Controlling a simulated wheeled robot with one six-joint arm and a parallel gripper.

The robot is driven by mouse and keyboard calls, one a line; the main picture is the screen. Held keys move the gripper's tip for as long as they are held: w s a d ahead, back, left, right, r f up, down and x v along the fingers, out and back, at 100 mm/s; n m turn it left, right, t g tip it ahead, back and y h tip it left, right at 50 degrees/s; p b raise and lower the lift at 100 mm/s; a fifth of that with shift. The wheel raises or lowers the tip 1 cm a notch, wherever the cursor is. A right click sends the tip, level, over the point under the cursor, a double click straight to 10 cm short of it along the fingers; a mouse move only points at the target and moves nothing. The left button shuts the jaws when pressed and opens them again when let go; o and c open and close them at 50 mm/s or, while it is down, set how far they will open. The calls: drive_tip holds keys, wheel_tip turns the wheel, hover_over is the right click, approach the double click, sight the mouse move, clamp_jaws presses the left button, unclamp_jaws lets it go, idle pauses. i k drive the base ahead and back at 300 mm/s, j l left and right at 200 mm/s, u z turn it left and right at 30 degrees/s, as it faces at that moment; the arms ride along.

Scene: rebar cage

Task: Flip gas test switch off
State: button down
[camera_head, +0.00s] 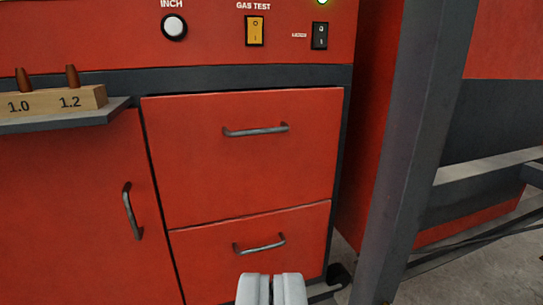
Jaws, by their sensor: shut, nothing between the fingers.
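The gas test switch (255,31) is a yellow rocker marked O and I, under the label GAS TEST on the red panel at the top of the view. Its rocker position is too small to tell. My gripper (271,276) shows at the bottom edge, its two pale fingers together and empty. It appears well below the switch in the picture, in front of the lower drawer, and touches nothing that I can see.
A white INCH button (174,27) is left of the switch; a black rocker (320,36) and green light (322,2) are right. A shelf (62,120) with a wooden block (52,102) juts out left. Drawer handles (256,131) protrude. A grey post (415,150) stands right.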

sight(255, 25)
drive_tip(key=k, duration=0.2)
drive_tip(key=k+j+z, duration=0.1)
drive_tip(key=z, duration=0.3)
drive_tip(key=k+z, duration=0.35)
drive_tip(key=z, duration=1.15)
drive_tip(key=u, duration=1.85)
